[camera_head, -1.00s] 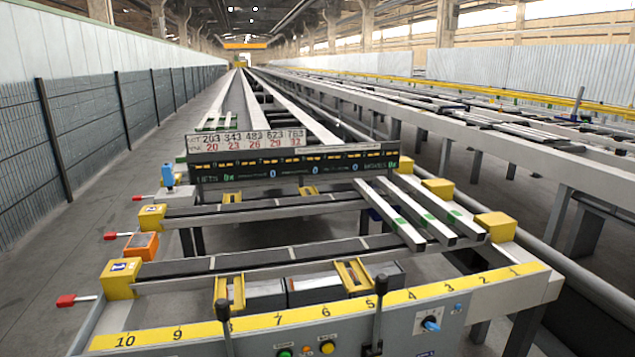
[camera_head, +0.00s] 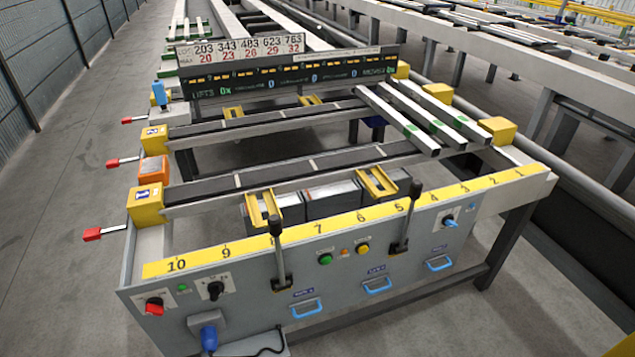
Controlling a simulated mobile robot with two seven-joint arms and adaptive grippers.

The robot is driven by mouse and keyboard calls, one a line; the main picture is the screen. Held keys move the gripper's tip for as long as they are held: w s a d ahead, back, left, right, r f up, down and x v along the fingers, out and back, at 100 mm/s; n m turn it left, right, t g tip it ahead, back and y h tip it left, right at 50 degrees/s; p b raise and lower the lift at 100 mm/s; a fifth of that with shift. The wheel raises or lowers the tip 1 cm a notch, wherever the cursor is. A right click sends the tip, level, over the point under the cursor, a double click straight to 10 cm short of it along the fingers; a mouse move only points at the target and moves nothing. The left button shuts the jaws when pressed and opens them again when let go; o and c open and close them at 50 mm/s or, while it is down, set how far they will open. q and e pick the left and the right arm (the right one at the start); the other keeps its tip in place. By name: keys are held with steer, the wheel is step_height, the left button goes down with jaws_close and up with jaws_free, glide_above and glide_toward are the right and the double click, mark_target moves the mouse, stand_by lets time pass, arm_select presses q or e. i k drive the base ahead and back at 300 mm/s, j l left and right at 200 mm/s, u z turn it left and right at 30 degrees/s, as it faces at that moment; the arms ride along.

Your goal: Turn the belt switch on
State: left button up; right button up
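The grey front panel (camera_head: 330,280) of the runout table carries the controls. A red rotary knob (camera_head: 154,306) sits at its lower left, with a black rotary knob (camera_head: 215,289) to the right of it. A blue rotary knob (camera_head: 450,221) sits at the panel's right end on a pale plate. Green (camera_head: 325,259) and yellow (camera_head: 363,248) push buttons are in the middle. The small labels are too blurred to read, so I cannot tell which knob is the belt switch. Neither of my grippers is in view.
Two black levers (camera_head: 278,258) (camera_head: 407,222) stand up in front of the panel. Blue handles (camera_head: 306,308) line its lower part. Red-ended levers (camera_head: 92,234) stick out left. Metal bars (camera_head: 420,118) lie across the belts. The floor at left is clear.

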mark_target(153, 307)
steer(key=j+z, duration=0.15)
steer(key=j, duration=0.3)
steer(key=j+z, duration=0.1)
steer(key=j, duration=0.35)
steer(key=k+j+z, duration=0.15)
steer(key=j, duration=0.3)
steer(key=j+z, duration=0.15)
steer(key=j, duration=0.3)
steer(key=k+j+z, duration=0.1)
steer(key=j, duration=0.3)
steer(key=k+j+z, duration=0.15)
steer(key=j, duration=0.25)
steer(key=k, duration=0.05)
